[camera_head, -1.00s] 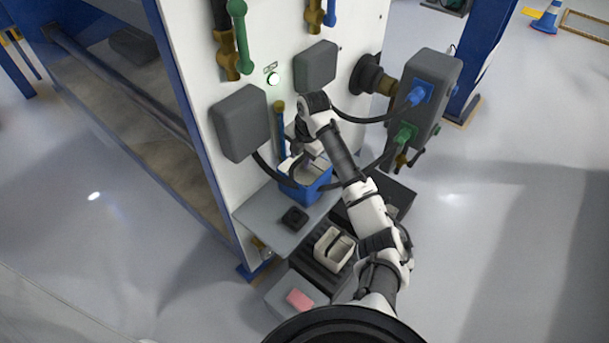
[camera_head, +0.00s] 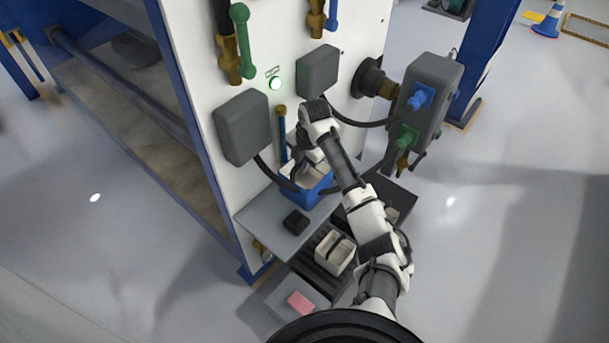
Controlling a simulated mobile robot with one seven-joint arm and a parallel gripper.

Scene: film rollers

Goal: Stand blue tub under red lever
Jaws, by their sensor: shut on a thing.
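The blue tub (camera_head: 309,193) has a pale inside and sits upright at the grey shelf, against the white panel. I cannot tell whether its base touches the shelf. My gripper (camera_head: 303,170) is at the tub's near-left upper rim and shut on it; my wrist hides part of the tub and the fingertips. I see no red lever. A blue upright lever or pipe with a brass top (camera_head: 281,130) is on the panel just behind and left of the tub. Green (camera_head: 241,40) and blue (camera_head: 332,15) handles hang on brass valves higher up.
The grey shelf (camera_head: 265,222) holds a small black block (camera_head: 296,222). Below are a cream tub (camera_head: 334,253) in a dark ribbed rack and a pink block (camera_head: 300,302) on a grey box. Grey boxes with black hoses stick out from the panel (camera_head: 203,60).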

